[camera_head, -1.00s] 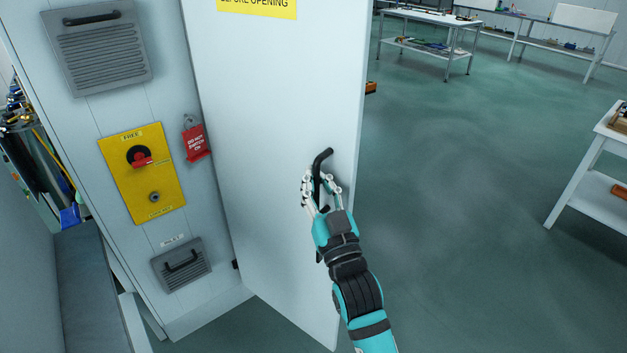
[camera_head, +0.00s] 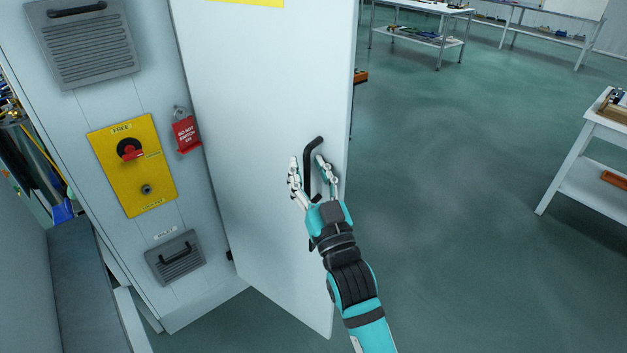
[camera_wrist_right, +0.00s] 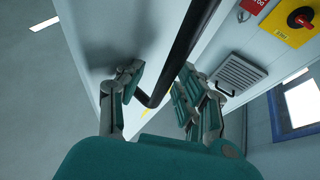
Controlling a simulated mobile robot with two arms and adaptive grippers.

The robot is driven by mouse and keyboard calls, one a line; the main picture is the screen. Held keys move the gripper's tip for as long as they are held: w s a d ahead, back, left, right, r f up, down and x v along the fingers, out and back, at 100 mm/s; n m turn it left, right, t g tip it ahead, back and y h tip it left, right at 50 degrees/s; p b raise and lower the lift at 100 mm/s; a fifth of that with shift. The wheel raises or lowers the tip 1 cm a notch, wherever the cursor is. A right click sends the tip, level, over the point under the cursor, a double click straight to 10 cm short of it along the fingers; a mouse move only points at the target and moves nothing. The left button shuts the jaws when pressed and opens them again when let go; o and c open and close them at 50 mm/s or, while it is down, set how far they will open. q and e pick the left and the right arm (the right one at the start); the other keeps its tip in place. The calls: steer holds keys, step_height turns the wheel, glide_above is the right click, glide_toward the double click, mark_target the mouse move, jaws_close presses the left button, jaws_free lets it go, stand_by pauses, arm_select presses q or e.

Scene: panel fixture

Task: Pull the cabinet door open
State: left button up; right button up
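The white cabinet door (camera_head: 265,140) stands swung out from the cabinet front (camera_head: 160,85), hinged on its left side. Its black bent handle (camera_head: 309,160) is near the free edge; it also shows in the right wrist view (camera_wrist_right: 190,40). My right gripper (camera_head: 307,163) is open, with one finger on each side of the handle. In the wrist view the fingers (camera_wrist_right: 158,90) are spread apart with gaps to the bar. Whether any part of the gripper touches the handle I cannot tell. My left gripper is not in view.
A yellow switch plate (camera_head: 133,165), red tag (camera_head: 186,133) and vent grilles are on the cabinet front. A bench (camera_head: 590,165) stands at the right, more tables (camera_head: 420,15) at the back. The green floor right of the door is clear.

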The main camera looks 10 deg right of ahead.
steer(key=v, duration=1.2)
steer(key=shift+w, duration=0.1)
